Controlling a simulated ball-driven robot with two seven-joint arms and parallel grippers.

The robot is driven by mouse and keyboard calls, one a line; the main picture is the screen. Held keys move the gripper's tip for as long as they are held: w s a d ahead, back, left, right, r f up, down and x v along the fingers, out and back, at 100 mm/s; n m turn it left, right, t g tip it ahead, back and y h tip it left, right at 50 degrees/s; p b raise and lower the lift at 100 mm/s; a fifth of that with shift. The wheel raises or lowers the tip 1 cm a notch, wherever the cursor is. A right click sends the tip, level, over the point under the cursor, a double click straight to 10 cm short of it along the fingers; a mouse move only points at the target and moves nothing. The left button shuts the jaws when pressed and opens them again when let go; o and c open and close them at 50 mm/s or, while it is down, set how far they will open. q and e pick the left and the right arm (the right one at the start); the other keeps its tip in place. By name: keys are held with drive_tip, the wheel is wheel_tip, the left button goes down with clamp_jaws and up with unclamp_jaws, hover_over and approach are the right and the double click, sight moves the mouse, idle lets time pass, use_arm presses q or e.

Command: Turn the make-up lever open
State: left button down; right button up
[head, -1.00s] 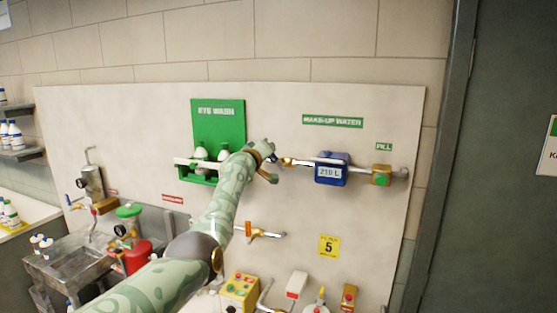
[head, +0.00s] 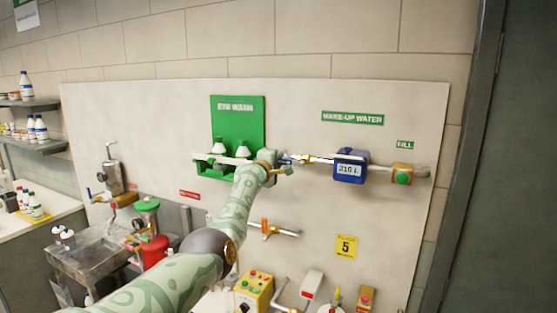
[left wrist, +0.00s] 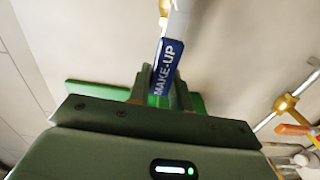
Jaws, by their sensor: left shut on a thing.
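The make-up lever, a blue handle (left wrist: 169,65) marked MAKE-UP, points down into my left gripper (left wrist: 163,92) in the left wrist view. The gripper's green fingers stand on both sides of it, shut on its lower end, which is partly hidden. In the head view my left gripper (head: 281,165) is at the left end of the make-up pipe, beside the brass valve (head: 306,159). The blue meter (head: 350,166) reading 210 L sits to the right on that pipe, under the MAKE-UP WATER sign (head: 352,118). My right gripper is not in view.
The green eye wash station (head: 237,115) is just left of and behind my left gripper. An orange-handled valve (head: 268,228) is below it. A brass fitting with a green button (head: 402,178) ends the pipe at right. A sink (head: 95,262) stands at lower left.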

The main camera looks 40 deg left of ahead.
use_arm(q)
drive_tip(key=shift+f+n, duration=0.2)
drive_tip(key=shift+n, duration=0.2)
drive_tip(key=c, duration=1.3)
unclamp_jaws()
drive_tip(key=shift+w+d, duration=0.1)
drive_tip(key=shift+o, duration=0.2)
drive_tip(key=shift+w, duration=0.1)
drive_tip(key=shift+s+p, duration=0.3)
drive_tip(key=shift+p, duration=0.15)
drive_tip(key=p+v, duration=0.4)
drive_tip(key=v, duration=1.1)
drive_tip(key=shift+s, duration=0.35)
drive_tip(key=shift+f, duration=0.1)
